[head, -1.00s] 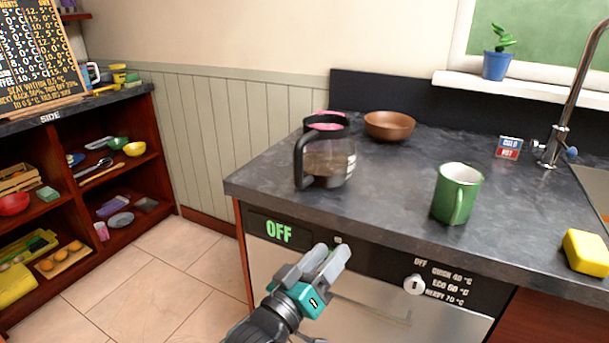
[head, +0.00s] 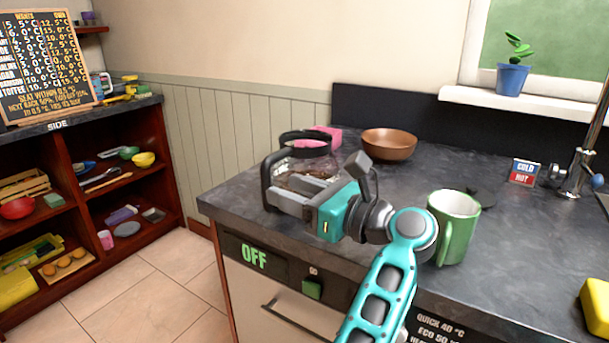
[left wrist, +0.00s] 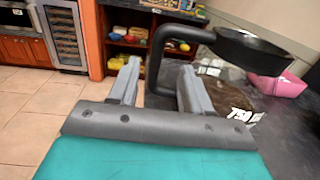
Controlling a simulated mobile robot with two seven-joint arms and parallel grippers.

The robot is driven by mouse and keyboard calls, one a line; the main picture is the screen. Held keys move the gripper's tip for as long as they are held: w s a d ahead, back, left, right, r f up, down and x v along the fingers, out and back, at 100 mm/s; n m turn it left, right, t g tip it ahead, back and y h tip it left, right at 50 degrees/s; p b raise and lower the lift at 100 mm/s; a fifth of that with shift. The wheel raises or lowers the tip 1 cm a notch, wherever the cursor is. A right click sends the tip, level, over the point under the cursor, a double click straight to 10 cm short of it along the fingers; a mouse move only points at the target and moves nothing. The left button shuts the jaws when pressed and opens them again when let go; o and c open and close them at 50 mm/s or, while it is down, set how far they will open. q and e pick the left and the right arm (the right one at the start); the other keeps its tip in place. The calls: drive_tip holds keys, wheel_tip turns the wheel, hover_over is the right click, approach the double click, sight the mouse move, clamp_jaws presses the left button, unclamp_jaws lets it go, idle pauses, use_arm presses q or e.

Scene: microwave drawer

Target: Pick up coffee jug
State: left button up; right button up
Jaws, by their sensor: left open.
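The coffee jug (head: 303,163), glass with a black rim and black handle, stands upright near the left end of the dark counter (head: 235,195). My left gripper (head: 283,192) is open beside the jug's near side, its fingers pointing left across the lower handle and partly covering the jug. In the left wrist view the jug's black handle (left wrist: 153,65) appears in the gap between the two spread fingers of the left gripper (left wrist: 158,80). I cannot tell whether either finger touches it. The jug's black rim (left wrist: 255,50) is at upper right there. My right gripper is not in view.
A green mug (head: 455,230) stands close to the right of my left arm. A brown bowl (head: 388,145) and a pink object (head: 328,136) are behind the jug. A yellow sponge (head: 597,308) lies at the right. The counter's front edge runs below my gripper.

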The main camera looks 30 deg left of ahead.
use_arm(q)
drive_tip(key=a, duration=0.7)
drive_tip(key=shift+w+a+f+p, duration=0.15)
drive_tip(key=shift+w+f+p, duration=0.1)
drive_tip(key=shift+p, duration=0.05)
drive_tip(key=shift+c, duration=0.3)
clamp_jaws()
idle(0.7)
drive_tip(key=shift+r, duration=0.1)
